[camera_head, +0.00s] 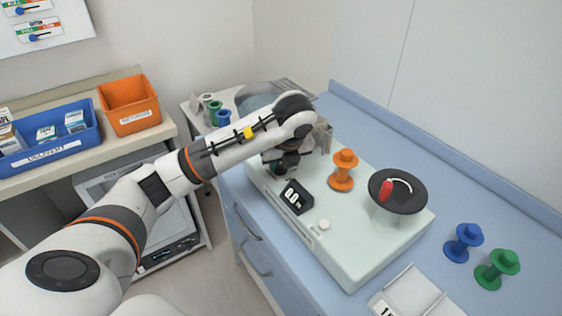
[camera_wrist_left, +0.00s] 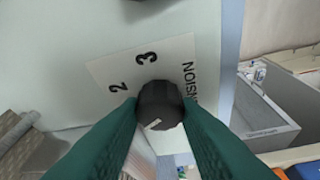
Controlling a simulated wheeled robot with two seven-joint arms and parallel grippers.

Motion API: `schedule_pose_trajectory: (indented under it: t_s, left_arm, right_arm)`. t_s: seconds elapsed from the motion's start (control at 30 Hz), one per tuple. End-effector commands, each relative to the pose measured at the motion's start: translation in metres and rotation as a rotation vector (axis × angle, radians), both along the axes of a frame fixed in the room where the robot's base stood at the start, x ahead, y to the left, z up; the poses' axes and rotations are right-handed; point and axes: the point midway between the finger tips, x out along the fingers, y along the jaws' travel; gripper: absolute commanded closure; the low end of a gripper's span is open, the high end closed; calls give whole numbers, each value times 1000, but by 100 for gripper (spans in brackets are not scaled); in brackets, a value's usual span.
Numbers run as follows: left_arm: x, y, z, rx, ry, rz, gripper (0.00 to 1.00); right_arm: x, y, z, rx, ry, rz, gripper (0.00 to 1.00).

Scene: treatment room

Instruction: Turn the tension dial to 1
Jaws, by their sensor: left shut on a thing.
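The tension dial is a dark round knob (camera_wrist_left: 160,102) on a white label plate (camera_wrist_left: 105,68) in the left wrist view. The label shows 2, 3 and part of the word TENSION; no 1 is visible. A short pale mark on the knob points toward the picture's bottom, slightly left. My left gripper (camera_head: 283,166) is at the far left end of the pale green machine (camera_head: 350,262). Its green fingers, also in the left wrist view (camera_wrist_left: 160,116), are shut on the knob from both sides. In the head view my gripper hides the dial. My right gripper is not in view.
An orange spool (camera_head: 343,168) and a black disc (camera_head: 408,198) with a red handle stand on the machine, near a black display block (camera_head: 296,196). Blue (camera_head: 463,243) and green (camera_head: 497,269) spools stand right on the blue counter. A grey bin (camera_wrist_left: 265,115) lies beyond.

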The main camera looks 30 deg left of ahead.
Motion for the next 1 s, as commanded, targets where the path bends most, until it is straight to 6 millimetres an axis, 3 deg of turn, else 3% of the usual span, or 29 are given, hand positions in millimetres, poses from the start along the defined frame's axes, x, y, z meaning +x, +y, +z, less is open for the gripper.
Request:
schedule_pose_trajectory:
  t_s: [0.07, 0.1, 0.17, 0.43, 0.57, 1.0]
  left_arm:
    - [1, 1, 3, 1, -7, 2, 93]
    - [1, 1, 3, 0, -8, 2, 68]
    - [1, 1, 2, 0, -6, 1, 61]
    - [0, 0, 2, 0, -4, 0, 61]
    - [-1, -3, 12, 0, -5, -2, 61]
    - [-21, -28, 94, 3, -10, 0, 61]
  right_arm:
    - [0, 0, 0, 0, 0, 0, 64]
    - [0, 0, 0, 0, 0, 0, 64]
    - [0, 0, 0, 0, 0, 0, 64]
    - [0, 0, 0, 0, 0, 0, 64]
    - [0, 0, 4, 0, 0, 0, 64]
    - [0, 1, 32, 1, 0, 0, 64]
